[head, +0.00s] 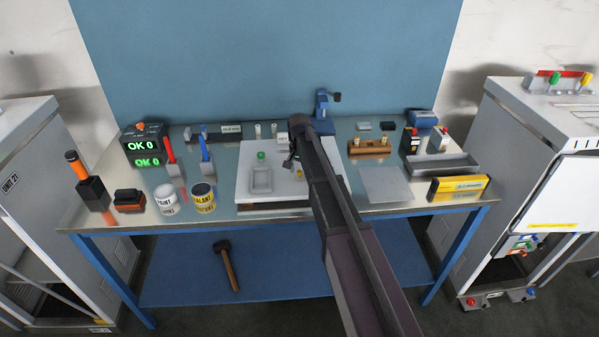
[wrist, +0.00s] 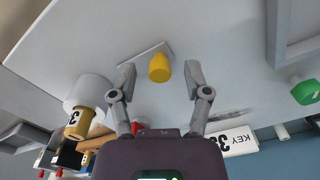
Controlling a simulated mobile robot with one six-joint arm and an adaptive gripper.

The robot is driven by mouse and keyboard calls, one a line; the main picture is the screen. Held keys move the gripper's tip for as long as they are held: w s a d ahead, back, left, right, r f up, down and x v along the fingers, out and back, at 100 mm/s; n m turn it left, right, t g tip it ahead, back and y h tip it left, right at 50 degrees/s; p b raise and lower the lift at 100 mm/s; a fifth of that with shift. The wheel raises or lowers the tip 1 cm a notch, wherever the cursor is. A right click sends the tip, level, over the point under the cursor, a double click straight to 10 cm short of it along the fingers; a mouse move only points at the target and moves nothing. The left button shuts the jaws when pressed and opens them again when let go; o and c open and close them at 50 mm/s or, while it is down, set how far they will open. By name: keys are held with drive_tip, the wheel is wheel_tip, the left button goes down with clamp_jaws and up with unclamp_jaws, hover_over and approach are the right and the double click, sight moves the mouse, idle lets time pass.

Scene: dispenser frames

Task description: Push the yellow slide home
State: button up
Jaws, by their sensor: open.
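The yellow knob (wrist: 160,68) stands on a small pale slide plate (wrist: 138,62) on the white board (wrist: 215,30). In the wrist view my gripper (wrist: 160,72) is open, with one finger on each side of the yellow knob and gaps between. I cannot tell how far down the fingertips are. In the head view my gripper (head: 291,162) is over the white board (head: 245,190), and my arm covers much of its right part. A bit of yellow (head: 299,172) shows beside my gripper. The slide's end position cannot be made out.
A green knob (head: 261,155) stands by a shallow grey frame (head: 262,180) on the board's left. A white cylinder (wrist: 90,92) and a tan piece marked 3 (wrist: 78,124) are near my left finger in the wrist view.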

drive_tip(key=shift+c, duration=0.2)
clamp_jaws()
drive_tip(key=shift+d, duration=1.35)
drive_tip(key=shift+o, duration=0.2)
unclamp_jaws()
drive_tip(key=shift+a, duration=0.15)
